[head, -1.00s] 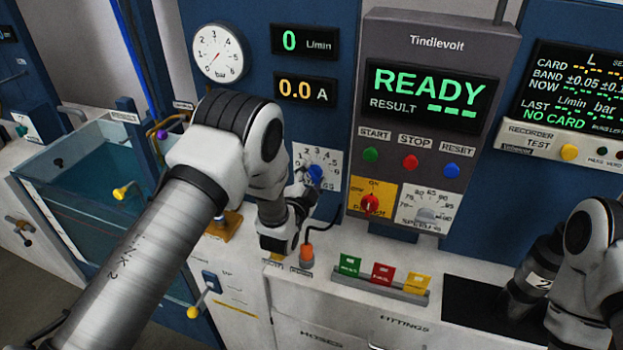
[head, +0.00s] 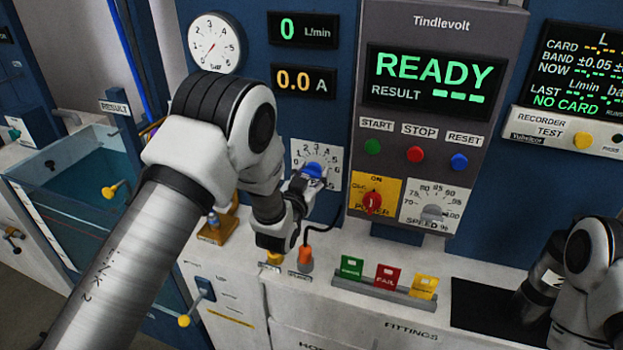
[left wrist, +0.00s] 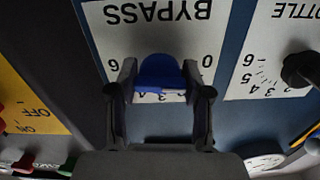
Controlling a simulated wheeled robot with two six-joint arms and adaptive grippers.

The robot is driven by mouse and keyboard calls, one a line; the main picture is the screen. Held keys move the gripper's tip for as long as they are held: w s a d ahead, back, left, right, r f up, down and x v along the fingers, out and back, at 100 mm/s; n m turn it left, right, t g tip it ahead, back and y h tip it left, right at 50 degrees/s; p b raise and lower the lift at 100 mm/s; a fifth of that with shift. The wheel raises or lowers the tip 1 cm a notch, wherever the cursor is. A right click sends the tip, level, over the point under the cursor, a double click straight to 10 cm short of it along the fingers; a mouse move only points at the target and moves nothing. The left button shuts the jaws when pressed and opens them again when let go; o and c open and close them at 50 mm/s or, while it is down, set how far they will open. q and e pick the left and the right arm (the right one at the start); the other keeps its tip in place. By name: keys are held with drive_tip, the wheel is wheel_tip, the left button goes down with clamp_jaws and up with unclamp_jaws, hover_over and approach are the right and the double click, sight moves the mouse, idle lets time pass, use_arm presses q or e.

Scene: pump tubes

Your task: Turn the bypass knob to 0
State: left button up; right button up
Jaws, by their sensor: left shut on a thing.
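The bypass knob (head: 314,170) is blue and sits on a white dial plate (head: 331,182) on the blue panel, below the ampere display. In the left wrist view the plate appears upside down with the word BYPASS, 6 at the left and 0 at the right. My left gripper (head: 302,184) reaches the knob from below left. In the left wrist view its two fingers (left wrist: 160,82) stand either side of the knob (left wrist: 160,72) and are shut on it. The knob's exact setting is hard to read. My right arm is at the right edge, its gripper not visible.
A red power knob (head: 372,201) and a grey speed knob (head: 432,212) lie to the right. A black throttle knob (left wrist: 300,69) is beside the bypass plate in the wrist view. An orange plug with a cable (head: 305,257) and a card rack (head: 375,290) stand below.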

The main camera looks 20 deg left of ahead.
use_arm(q)
drive_tip(key=shift+w+r+n, duration=0.1)
drive_tip(key=shift+r+n, duration=0.1)
drive_tip(key=shift+n, duration=0.3)
drive_tip(key=o, duration=1.2)
drive_tip(key=shift+f, duration=0.15)
drive_tip(key=s, duration=1.2)
drive_tip(key=shift+a, duration=0.2)
drive_tip(key=shift+f, duration=0.1)
